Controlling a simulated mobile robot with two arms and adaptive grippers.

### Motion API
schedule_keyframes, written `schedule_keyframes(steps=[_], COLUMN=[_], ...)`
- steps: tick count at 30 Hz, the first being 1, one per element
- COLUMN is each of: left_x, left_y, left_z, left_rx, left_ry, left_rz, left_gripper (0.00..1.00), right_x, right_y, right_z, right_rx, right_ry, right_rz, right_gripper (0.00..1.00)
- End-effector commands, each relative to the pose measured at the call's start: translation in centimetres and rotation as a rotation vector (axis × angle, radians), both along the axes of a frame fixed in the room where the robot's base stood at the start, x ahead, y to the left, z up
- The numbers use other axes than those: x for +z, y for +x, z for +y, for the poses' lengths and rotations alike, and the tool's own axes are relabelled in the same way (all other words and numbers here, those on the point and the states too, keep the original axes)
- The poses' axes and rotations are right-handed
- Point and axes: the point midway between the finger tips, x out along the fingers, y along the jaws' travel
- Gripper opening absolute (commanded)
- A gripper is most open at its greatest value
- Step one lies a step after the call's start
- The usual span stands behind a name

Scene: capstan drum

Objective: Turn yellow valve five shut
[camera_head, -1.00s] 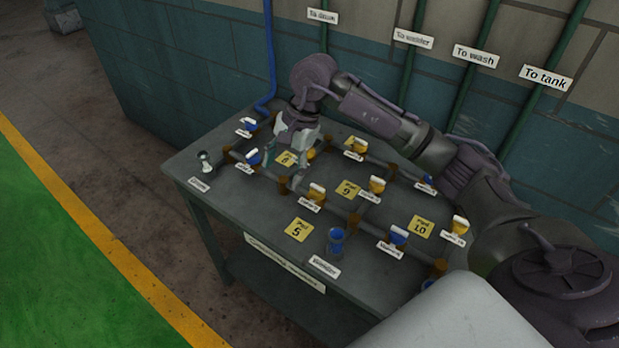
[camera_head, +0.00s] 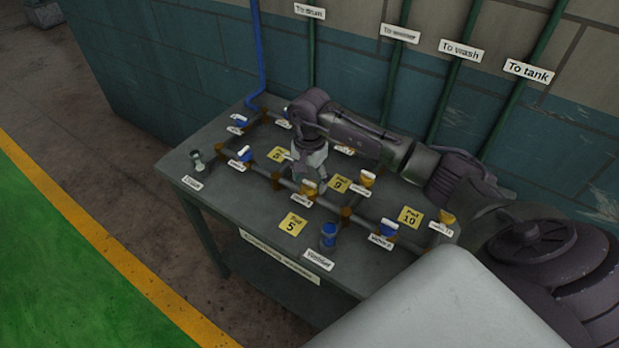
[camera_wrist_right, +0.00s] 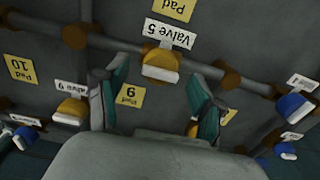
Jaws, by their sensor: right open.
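Yellow valve five (camera_head: 309,188) sits on the front pipe of the grey table, between Pad 5 and Pad 9. In the right wrist view its yellow body with a white handle bar (camera_wrist_right: 160,66) shows below the "Valve 5" label (camera_wrist_right: 168,33). My right gripper (camera_head: 310,178) is above and just behind the valve, pointing down. In the wrist view its two open fingers (camera_wrist_right: 157,88) stand to either side of the valve's line, with nothing between them. Contact with the valve does not show. My left gripper is out of view.
Another yellow valve (camera_head: 367,179) and blue valves (camera_head: 388,227) (camera_head: 246,154) stand on the pipes nearby. A blue cup-like fitting (camera_head: 328,235) is at the front edge. A wall with green pipes is behind the table (camera_head: 255,215).

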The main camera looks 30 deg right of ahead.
Motion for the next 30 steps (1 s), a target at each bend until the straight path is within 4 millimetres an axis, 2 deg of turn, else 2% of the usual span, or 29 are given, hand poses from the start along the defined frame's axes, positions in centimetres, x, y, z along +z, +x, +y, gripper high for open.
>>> schedule_keyframes(steps=[6, 14, 24, 30], left_x=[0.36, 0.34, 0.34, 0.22], left_y=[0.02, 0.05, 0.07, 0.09], left_z=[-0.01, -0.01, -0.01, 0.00], left_rx=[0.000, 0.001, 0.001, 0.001], left_ry=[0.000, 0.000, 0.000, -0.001], left_rz=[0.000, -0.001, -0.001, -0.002], left_gripper=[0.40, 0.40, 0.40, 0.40], right_x=[-1.33, -1.42, -1.38, -1.41], right_y=[0.00, 0.01, 0.01, 0.01], right_z=[0.03, 0.03, 0.02, -0.01], right_rx=[0.001, 0.000, 0.000, -0.010], right_ry=[0.000, 0.000, 0.000, 0.000], right_rz=[-0.001, -0.001, -0.001, -0.002], right_gripper=[0.68, 0.66, 0.10, 0.08])
